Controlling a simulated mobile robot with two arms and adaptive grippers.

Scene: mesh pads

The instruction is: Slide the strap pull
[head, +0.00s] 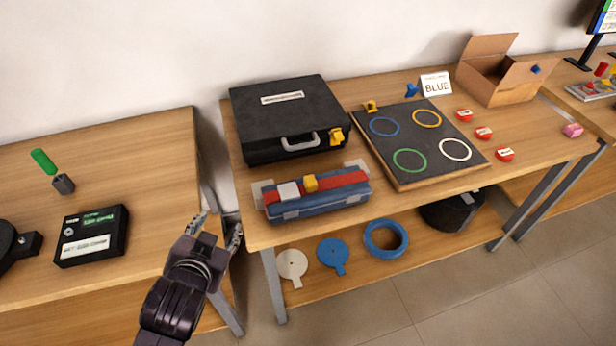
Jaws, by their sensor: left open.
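A blue box (325,206) with grey end pieces lies near the front left edge of the middle table. A red strap (345,180) runs along its top. A white block (289,191) and a yellow block (311,183) sit on the strap; I cannot tell which one is the strap pull. My left gripper (221,223) is open and empty, with its fingers pointing up the picture. It is left of the blue box and apart from it, in front of the gap between the tables. My right gripper is not in view.
A black case (285,115) stands behind the blue box. A dark board with coloured rings (400,114) lies to the right, near an open cardboard box (495,80). The left table holds a black labelled device (92,236). A lower shelf (340,285) holds discs and a blue ring (386,239).

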